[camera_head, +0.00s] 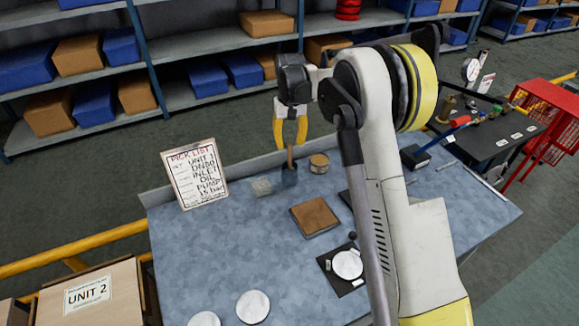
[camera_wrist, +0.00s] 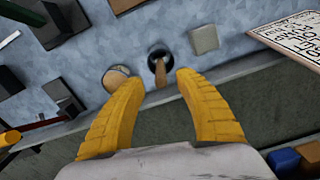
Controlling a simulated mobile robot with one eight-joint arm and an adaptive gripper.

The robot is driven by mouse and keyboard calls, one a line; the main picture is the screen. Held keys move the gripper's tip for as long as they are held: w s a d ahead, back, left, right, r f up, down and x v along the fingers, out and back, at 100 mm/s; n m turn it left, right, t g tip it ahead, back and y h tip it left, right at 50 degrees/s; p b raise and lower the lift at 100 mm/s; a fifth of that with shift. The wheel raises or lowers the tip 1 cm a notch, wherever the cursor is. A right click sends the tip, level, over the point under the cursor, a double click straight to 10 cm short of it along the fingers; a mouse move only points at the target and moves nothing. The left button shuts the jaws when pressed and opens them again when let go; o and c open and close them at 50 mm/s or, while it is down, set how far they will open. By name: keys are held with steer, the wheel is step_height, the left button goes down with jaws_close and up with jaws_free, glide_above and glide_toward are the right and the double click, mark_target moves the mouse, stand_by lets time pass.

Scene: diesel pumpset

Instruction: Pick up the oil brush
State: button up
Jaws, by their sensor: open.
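The oil brush (camera_head: 290,157) stands handle up in a small dark cup (camera_head: 289,175) near the back edge of the blue-grey workbench. Its wooden handle also shows in the wrist view (camera_wrist: 160,72), rising from the dark cup (camera_wrist: 157,53). The bristle end is hidden in the cup. My gripper (camera_head: 290,147) has yellow fingers and points down above the cup. In the wrist view the open fingers (camera_wrist: 152,85) lie on either side of the picture, with the handle in the gap between their tips. I cannot tell whether they touch it; nothing is gripped.
A round tin (camera_head: 319,163) stands just right of the cup. A small grey pad (camera_head: 261,187) lies to its left, and a pick list board (camera_head: 195,173) leans at the back left. A brown square block (camera_head: 314,216) lies in front.

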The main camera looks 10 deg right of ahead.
steer(key=b, duration=0.2)
glide_above(290, 169)
steer(key=f, duration=0.4)
steer(key=w+f, duration=0.1)
steer(key=f, duration=0.1)
steer(key=shift+s, duration=0.1)
jaws_close()
